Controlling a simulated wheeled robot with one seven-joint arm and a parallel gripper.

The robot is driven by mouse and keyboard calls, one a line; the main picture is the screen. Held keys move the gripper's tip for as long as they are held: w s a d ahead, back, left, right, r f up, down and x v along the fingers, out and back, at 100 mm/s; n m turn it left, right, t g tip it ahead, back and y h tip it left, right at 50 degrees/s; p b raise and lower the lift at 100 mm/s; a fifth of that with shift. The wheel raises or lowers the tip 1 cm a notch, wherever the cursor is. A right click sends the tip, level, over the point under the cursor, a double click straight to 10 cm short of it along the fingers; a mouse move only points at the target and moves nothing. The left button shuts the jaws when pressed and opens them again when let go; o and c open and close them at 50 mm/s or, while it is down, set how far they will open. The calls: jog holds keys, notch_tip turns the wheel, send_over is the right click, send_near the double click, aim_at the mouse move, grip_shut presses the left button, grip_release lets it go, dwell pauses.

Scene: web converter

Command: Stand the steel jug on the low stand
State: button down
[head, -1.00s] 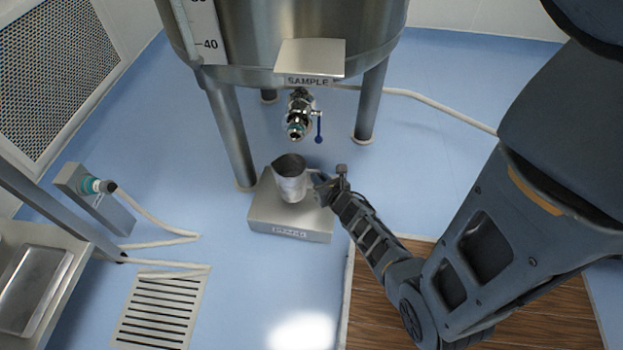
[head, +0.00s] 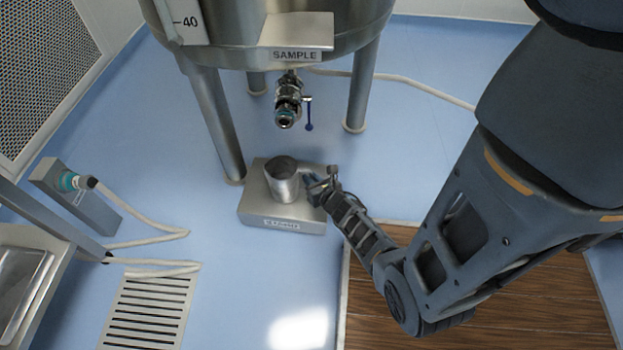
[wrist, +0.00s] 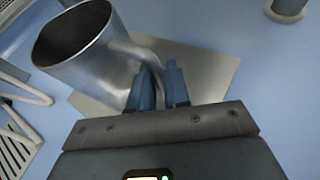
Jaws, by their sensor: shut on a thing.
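The steel jug (head: 283,182) is upright at the low stand (head: 258,214), over its top in the head view. I cannot tell whether its base touches the stand. My gripper (head: 318,180) is at the jug's right side, on its handle. In the wrist view the jug (wrist: 92,62) shows at upper left with its dark open mouth. There my gripper's blue fingers (wrist: 160,88) are shut on the handle, and the stand's plate (wrist: 205,72) lies behind them. The jug's bottom is partly hidden.
A sample valve (head: 288,100) with a blue lever hangs under the steel tank (head: 275,25), above and behind the jug. Tank legs (head: 218,125) stand close behind the stand. A hose (head: 150,225) and floor drain (head: 148,310) are at left. Blue floor is clear in front.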

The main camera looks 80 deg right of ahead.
jog(key=shift+f+b, duration=0.55)
jog(key=shift+b, duration=0.2)
dwell(0.3)
jog(key=c, duration=1)
grip_release()
jog(key=p+v, duration=0.2)
jog(key=v, duration=0.5)
jog(key=shift+s+a+r, duration=0.2)
jog(key=shift+s+a, duration=0.05)
